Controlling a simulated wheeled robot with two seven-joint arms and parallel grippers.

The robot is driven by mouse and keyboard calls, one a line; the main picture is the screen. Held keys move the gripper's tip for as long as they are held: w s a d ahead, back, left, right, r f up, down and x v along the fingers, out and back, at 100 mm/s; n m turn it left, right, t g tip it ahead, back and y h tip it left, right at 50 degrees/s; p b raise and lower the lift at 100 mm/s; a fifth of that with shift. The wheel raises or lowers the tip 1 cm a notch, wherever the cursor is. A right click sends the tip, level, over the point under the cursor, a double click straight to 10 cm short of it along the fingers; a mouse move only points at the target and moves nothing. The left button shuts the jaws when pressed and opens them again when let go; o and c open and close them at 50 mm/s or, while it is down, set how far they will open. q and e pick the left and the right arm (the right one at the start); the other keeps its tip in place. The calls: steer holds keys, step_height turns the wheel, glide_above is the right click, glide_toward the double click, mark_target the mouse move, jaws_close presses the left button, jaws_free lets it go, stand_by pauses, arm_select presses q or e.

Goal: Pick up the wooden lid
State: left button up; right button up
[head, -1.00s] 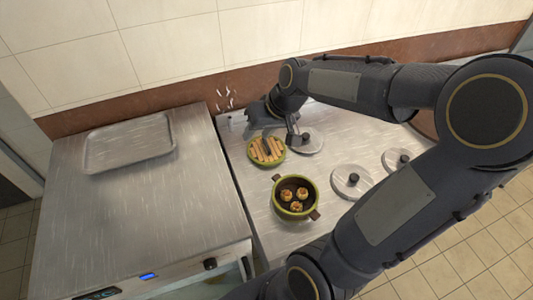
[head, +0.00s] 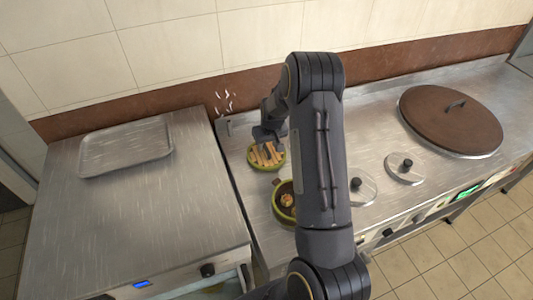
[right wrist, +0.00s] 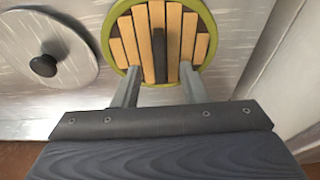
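The wooden lid (head: 267,157) is a round disc of light slats with a green rim and a dark bar handle. It lies on the metal counter behind the green pot. In the right wrist view the lid (right wrist: 130,38) fills the top middle, with its dark handle (right wrist: 160,50) pointing down the picture. My right gripper (right wrist: 160,75) is open at the lid's near edge. Its two fingers stand apart, one on each side of the handle's line; contact cannot be told. In the head view the right gripper (head: 268,137) is over the lid's far side. My left gripper is not in view.
A green pot (head: 279,209) with food stands in front, partly hidden by my arm. Metal lids with black knobs (head: 396,170) and a large brown lid (head: 440,125) lie to the right. An empty tray (head: 125,165) sits on the left counter.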

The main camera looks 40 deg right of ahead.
steer(key=shift+x, duration=1.3)
jaws_close()
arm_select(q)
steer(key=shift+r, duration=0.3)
arm_select(e)
steer(key=shift+r, duration=0.1)
